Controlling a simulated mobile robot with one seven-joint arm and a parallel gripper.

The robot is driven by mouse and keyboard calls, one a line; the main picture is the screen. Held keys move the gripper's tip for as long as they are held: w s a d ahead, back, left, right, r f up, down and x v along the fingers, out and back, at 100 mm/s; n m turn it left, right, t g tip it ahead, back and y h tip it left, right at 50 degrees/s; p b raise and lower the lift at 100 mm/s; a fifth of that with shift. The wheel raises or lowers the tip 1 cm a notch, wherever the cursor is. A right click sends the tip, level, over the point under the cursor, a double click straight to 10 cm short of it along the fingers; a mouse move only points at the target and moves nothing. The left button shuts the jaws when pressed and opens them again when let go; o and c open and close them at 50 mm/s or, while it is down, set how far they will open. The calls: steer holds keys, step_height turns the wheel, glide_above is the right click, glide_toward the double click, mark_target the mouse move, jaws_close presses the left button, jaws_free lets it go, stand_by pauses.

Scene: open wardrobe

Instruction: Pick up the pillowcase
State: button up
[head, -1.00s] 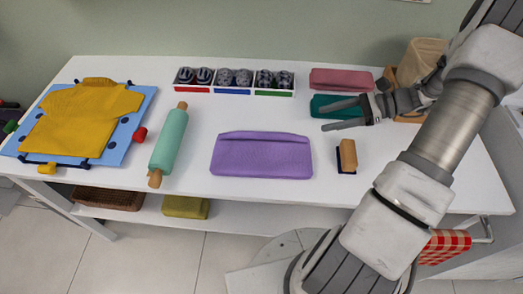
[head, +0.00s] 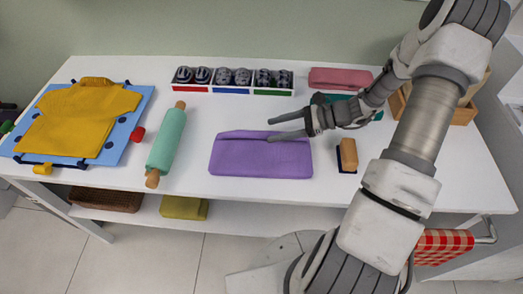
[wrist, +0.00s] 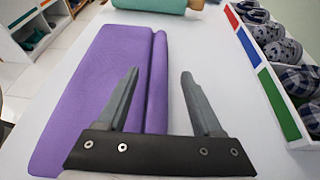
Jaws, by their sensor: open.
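A purple folded cloth (head: 258,160), which looks like the pillowcase, lies flat at the front middle of the white table. It has a raised fold along its far edge and also shows in the wrist view (wrist: 95,95). My gripper (head: 269,130) is open and empty, at the far right part of this cloth. In the wrist view my gripper (wrist: 160,73) has its left finger in front of the raised fold and its right finger over bare table. I cannot tell its exact height above the cloth.
A tray of shoes (head: 232,91) stands behind. A green rolling pin (head: 168,142) lies left, beside a yellow shirt (head: 80,118) on a blue board. A brush (head: 347,154) is right of the cloth. Pink (head: 340,78) and teal (head: 372,115) cloths lie behind my arm.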

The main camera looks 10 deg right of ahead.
steer(key=shift+x, duration=1.15)
jaws_close()
